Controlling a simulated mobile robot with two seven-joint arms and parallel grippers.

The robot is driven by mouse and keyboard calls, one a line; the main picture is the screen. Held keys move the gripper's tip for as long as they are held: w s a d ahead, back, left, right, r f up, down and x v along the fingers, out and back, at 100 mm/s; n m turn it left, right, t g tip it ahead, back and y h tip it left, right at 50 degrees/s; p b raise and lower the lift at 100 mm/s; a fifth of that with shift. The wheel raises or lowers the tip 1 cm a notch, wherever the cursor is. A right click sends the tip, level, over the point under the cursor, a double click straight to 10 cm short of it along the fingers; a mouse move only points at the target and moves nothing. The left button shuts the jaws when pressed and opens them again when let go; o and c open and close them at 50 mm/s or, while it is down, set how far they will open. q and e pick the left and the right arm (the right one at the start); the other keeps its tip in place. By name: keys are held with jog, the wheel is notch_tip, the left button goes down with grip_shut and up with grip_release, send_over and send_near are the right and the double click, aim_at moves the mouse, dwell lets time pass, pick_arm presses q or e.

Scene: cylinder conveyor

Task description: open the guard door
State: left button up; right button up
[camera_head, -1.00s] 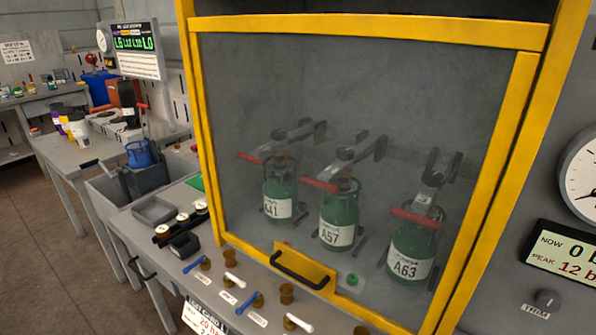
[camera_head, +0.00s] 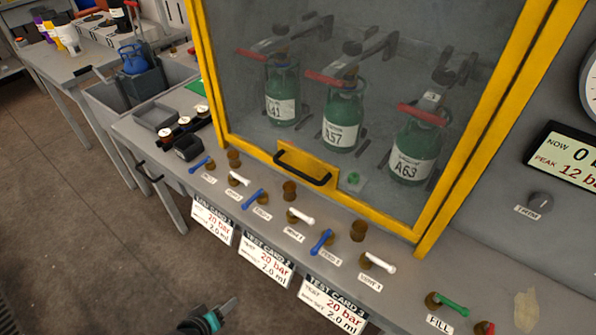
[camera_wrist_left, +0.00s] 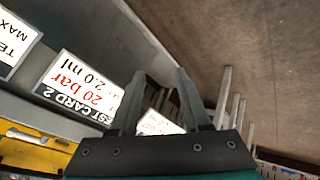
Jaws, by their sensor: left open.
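The guard door (camera_head: 446,207) is a clear pane in a yellow frame, and it is down in front of several green cylinders. Its black handle (camera_head: 303,170) sits on a yellow plate at the bottom edge of the frame. My left gripper (camera_head: 226,308) is low in the head view, in front of the bench and below the handle, touching nothing that I can see. In the left wrist view its two fingers (camera_wrist_left: 160,98) are apart with nothing between them. My right gripper is not in view.
Small valve levers (camera_head: 301,216) line the bench top below the door. Test cards (camera_head: 266,257) hang from the bench's front edge. Gauges in a black holder (camera_head: 184,128) stand left of the door. The floor in front is clear.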

pick_arm(q)
jog(key=w+d+r+n+t+h, duration=0.4)
jog(key=w+r, duration=0.6)
jog(key=r, duration=0.5)
jog(key=n+t+h, duration=0.1)
jog(key=n+h, duration=0.1)
jog(key=h, duration=0.1)
send_near(296, 174)
jog(key=b+x, duration=0.3)
jog(key=x, duration=0.7)
jog(key=shift+w+d, duration=0.2)
jog(key=shift+d, duration=0.05)
grip_shut()
